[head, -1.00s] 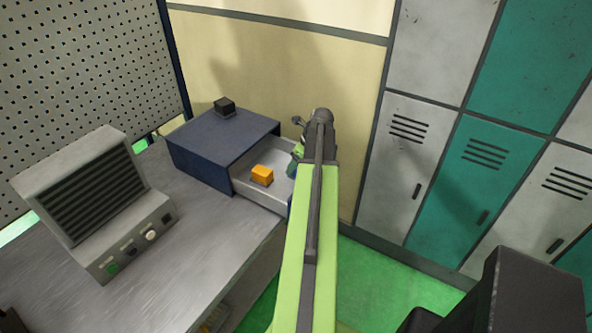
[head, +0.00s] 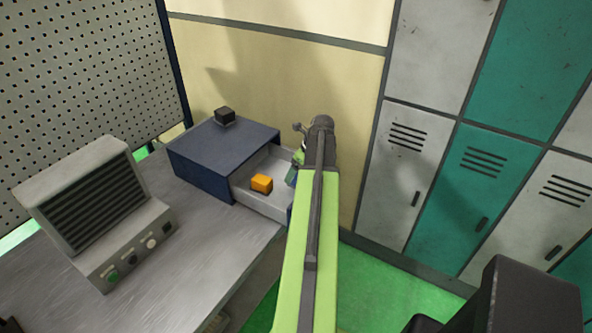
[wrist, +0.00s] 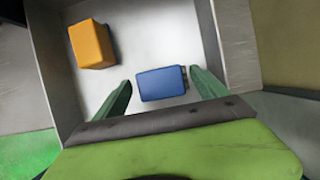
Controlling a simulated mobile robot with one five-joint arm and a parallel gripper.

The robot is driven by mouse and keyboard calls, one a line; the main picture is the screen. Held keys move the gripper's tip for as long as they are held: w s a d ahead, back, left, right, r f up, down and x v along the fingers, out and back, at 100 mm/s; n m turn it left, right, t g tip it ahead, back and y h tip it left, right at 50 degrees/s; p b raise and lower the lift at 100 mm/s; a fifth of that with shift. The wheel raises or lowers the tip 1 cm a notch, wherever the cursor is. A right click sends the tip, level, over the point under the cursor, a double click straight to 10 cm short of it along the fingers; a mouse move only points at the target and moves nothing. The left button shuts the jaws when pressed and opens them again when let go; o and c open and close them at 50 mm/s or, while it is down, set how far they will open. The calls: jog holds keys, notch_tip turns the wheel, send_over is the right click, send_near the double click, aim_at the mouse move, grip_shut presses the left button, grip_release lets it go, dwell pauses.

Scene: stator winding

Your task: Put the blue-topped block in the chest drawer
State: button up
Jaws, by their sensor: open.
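The blue-topped block (wrist: 162,83) is inside the open chest drawer (head: 262,206) and shows in the wrist view. My gripper (wrist: 162,78) is open, with one green finger on each side of the block. A gap shows at the left finger; the right finger is very close to the block, and I cannot tell if it touches. The drawer's pale floor and walls also show in the wrist view (wrist: 135,45). The dark blue chest (head: 205,165) stands at the back of the bench.
An orange block (head: 262,183) lies in the drawer, left of the blue-topped block in the wrist view (wrist: 91,44). A small black block (head: 225,115) sits on the chest. A grey vented unit (head: 95,210) stands on the bench at left. Lockers (head: 400,170) line the right wall.

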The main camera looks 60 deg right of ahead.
jog(key=p+v, duration=0.9)
jog(key=v, duration=0.2)
jog(key=w+a+n+g, duration=0.1)
jog(key=w+a+n, duration=0.5)
jog(key=a, duration=0.4)
jog(key=w+a+f+n+g+y, duration=0.1)
jog(key=w+a+n, duration=0.55)
jog(key=a, duration=0.25)
jog(key=w+a+n+g, duration=0.1)
jog(key=w+a+n, duration=0.5)
jog(key=a, duration=0.4)
jog(key=w+a+n+g+h, duration=0.1)
jog(key=w+a+n+g, duration=0.1)
jog(key=a+n, duration=2.2)
jog(key=a+f+m+b, duration=0.5)
jog(key=f+m+b, duration=0.1)
jog(key=shift+a+f, duration=0.2)
jog(key=shift+f, duration=0.2)
jog(key=shift+r+m+p, duration=0.25)
jog(key=shift+r+p, duration=0.15)
jog(key=shift+p, duration=0.05)
jog(key=shift+c, duration=0.4)
